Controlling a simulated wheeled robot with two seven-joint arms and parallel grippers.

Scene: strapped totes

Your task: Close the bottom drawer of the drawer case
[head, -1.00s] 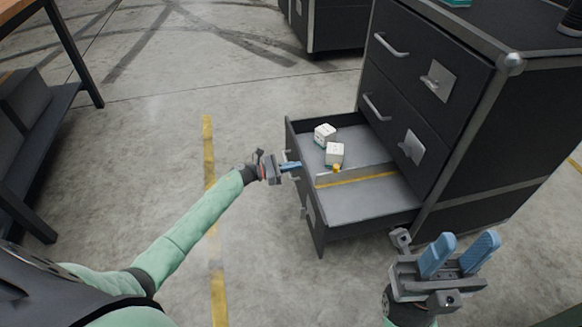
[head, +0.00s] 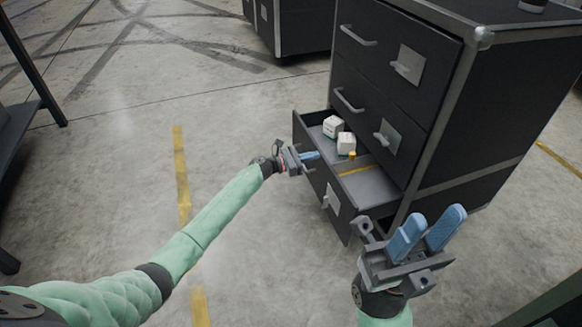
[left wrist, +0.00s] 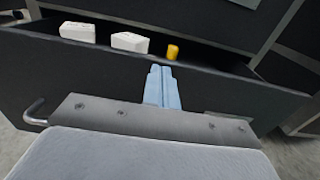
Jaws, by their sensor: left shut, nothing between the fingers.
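The dark drawer case (head: 500,130) stands at the right in the head view. Its bottom drawer (head: 378,190) is partly pulled out, with two white boxes (head: 334,127) (head: 346,143) and a small yellow piece (head: 352,155) inside. My left gripper (head: 310,156) is shut and empty, its blue fingertips at the drawer's front panel. In the left wrist view the shut fingers (left wrist: 162,88) point at the dark front panel (left wrist: 80,80), near its top edge; I cannot tell if they touch. My right gripper (head: 428,232) is open and empty, in front of the case's right side.
The two upper drawers (head: 385,45) of the case are shut. Another dark cabinet (head: 300,25) stands behind, and a dark table frame (head: 30,70) is at the left. The concrete floor (head: 110,200) with a yellow line is clear.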

